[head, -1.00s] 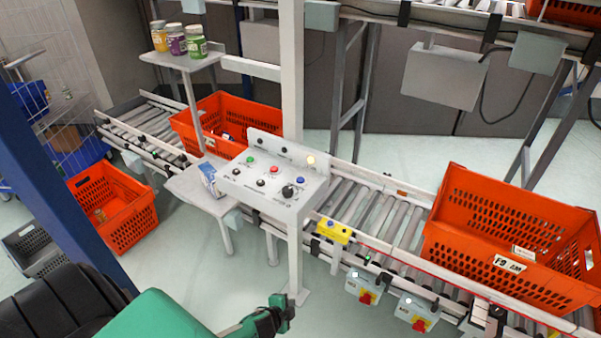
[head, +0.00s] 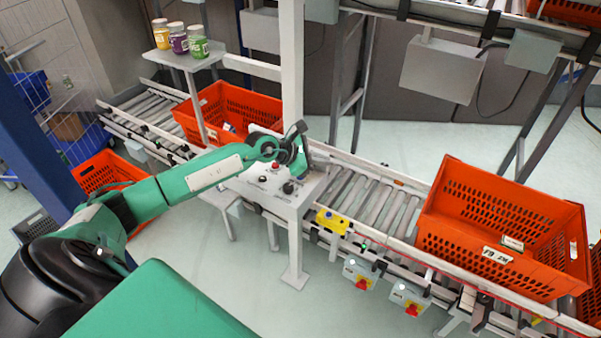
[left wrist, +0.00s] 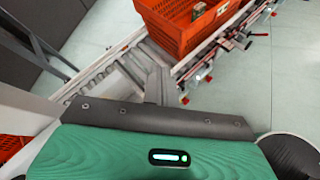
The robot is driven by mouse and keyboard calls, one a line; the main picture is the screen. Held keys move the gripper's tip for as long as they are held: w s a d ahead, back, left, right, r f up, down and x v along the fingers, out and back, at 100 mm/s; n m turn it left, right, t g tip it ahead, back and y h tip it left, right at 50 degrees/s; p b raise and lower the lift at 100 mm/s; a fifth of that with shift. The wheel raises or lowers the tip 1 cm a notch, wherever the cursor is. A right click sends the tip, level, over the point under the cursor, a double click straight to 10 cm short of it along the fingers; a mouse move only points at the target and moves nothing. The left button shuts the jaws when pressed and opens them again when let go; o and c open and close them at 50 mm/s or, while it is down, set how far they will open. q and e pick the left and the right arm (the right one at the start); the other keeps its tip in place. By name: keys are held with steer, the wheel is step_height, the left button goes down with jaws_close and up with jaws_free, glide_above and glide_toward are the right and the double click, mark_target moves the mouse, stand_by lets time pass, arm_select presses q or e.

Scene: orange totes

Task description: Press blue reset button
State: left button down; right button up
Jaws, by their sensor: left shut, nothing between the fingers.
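A white control panel (head: 252,184) stands on a post beside the roller conveyor. It carries a black knob (head: 289,187), a red button (head: 273,166) and other small controls. The blue button at the panel's right side is hidden by my left gripper (head: 299,172). That gripper is shut and empty, over the panel's right end; I cannot tell whether it touches the panel. My right gripper is not in view.
An orange tote (head: 470,235) stands on the conveyor at the right, and another (head: 222,101) behind the panel. Three jars stand on a small shelf (head: 185,60) at the back left. A white upright (head: 291,60) rises behind my gripper.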

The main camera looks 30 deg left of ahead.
arm_select(q)
steer(key=a+r+m+g+y, duration=0.1)
steer(key=a+m+y, duration=0.1)
steer(key=a, duration=0.6)
steer(key=shift+w+a+r+m+y, duration=0.2)
steer(key=shift+a+m+y, duration=0.15)
steer(key=shift+y, duration=0.45)
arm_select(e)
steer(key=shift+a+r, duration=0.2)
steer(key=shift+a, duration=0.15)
arm_select(q)
steer(key=shift+f, duration=0.1)
